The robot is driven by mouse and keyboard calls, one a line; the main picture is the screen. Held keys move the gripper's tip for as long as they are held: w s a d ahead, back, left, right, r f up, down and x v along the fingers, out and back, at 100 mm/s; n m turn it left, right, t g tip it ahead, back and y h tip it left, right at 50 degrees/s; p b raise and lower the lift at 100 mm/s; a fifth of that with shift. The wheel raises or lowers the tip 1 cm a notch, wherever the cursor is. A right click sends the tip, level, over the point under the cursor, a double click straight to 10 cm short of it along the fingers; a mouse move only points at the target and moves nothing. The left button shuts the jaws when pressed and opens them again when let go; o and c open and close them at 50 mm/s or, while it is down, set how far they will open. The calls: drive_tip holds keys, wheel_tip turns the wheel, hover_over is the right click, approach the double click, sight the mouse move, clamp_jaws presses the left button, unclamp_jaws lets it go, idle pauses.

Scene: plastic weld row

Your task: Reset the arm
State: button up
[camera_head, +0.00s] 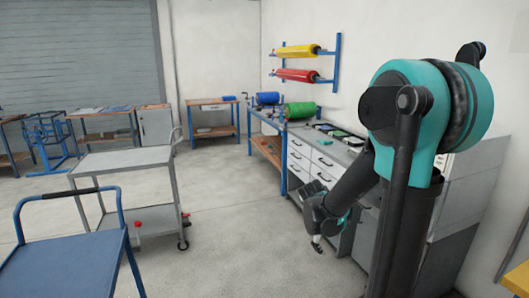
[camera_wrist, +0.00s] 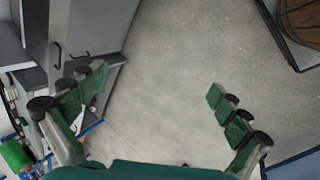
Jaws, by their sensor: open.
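My gripper (camera_head: 318,243) hangs low at the end of my folded teal and black arm, to the right of centre in the head view. It is in front of the grey and white drawer cabinets, above the floor. In the wrist view my gripper (camera_wrist: 160,92) is open, with its two green-padded fingers wide apart. Nothing is between the fingers except bare concrete floor (camera_wrist: 165,60) below them.
A grey trolley (camera_head: 125,162) and a blue cart (camera_head: 70,262) stand at the left. A drawer bench (camera_head: 312,165) runs along the right wall, with a blue bench (camera_head: 266,145) beyond it. Yellow and red rolls (camera_head: 298,52) hang on the wall. The middle floor is clear.

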drive_tip(key=s+a+f+m+y, duration=0.1)
drive_tip(key=s+a+m+y, duration=0.1)
drive_tip(key=s, duration=0.6)
drive_tip(key=s+a+f+m+t+y, duration=0.1)
drive_tip(key=s+a+m+y, duration=0.1)
drive_tip(key=s+m, duration=0.3)
drive_tip(key=shift+s+a+f+m+y, duration=0.3)
drive_tip(key=shift+s+a+y, duration=0.1)
drive_tip(key=shift+s, duration=1.05)
